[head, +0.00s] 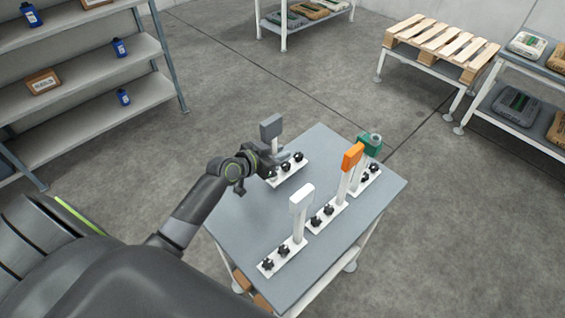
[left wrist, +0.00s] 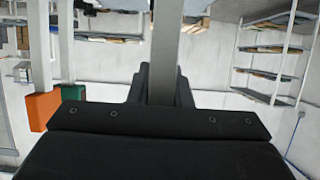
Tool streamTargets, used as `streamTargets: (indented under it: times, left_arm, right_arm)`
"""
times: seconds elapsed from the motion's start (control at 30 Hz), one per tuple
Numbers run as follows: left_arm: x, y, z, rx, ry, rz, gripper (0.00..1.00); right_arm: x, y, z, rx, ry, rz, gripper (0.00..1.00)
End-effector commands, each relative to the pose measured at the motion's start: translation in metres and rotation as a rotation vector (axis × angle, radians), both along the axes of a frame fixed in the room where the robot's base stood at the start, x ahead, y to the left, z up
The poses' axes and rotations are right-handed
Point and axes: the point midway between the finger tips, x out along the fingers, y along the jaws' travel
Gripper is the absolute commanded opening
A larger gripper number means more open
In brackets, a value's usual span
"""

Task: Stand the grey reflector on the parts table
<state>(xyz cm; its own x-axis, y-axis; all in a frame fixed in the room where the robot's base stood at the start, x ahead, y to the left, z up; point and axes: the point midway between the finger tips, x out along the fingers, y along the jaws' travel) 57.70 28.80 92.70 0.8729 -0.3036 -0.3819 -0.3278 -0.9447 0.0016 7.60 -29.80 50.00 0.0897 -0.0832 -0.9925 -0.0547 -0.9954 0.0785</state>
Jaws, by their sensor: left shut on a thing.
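The grey reflector (head: 271,126) is a grey block on a pale post, upright over the back left part of the parts table (head: 240,209). Its white base with black knobs (head: 293,170) is at the tabletop; I cannot tell whether it touches or is slightly above. My left gripper (head: 279,158) comes in from the left and is shut on the reflector's post, below the grey head. In the left wrist view the post (left wrist: 163,50) runs between the fingers (left wrist: 160,88). The gripper hides part of the post. My right gripper is not in view.
A white reflector (head: 300,199), an orange reflector (head: 352,157) and a green one (head: 370,145) stand on the table to the right and front. Shelves (head: 80,57) are at the left. A wooden pallet (head: 440,45) is on a stand at the back right.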

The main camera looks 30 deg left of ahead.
Motion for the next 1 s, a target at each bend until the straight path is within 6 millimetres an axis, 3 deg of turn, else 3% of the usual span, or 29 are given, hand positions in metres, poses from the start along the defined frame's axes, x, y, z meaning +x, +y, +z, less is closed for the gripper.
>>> streamTargets:
  times: [0.27, 0.67, 0.7, 0.8, 0.87, 1.0]
  left_arm:
    - [0.000, 0.000, -0.034, -0.001, -0.001, 0.000, 0.00]
    - [0.000, 0.000, -0.040, 0.001, -0.002, 0.001, 0.00]
    - [0.000, 0.000, -0.040, 0.000, 0.000, 0.000, 0.21]
    - [0.000, 0.000, -0.039, 0.000, 0.000, 0.000, 0.34]
    - [0.000, 0.000, -0.039, 0.000, 0.000, 0.000, 0.40]
    - [0.000, 0.000, -0.039, 0.000, 0.000, 0.000, 0.40]
  right_arm:
    - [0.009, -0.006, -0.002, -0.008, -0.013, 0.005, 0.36]
    - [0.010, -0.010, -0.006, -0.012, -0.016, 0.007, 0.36]
    - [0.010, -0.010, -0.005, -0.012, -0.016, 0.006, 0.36]
    - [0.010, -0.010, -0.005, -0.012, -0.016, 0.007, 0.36]
    - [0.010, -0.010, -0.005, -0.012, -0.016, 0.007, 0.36]
    - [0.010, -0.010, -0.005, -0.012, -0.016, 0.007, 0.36]
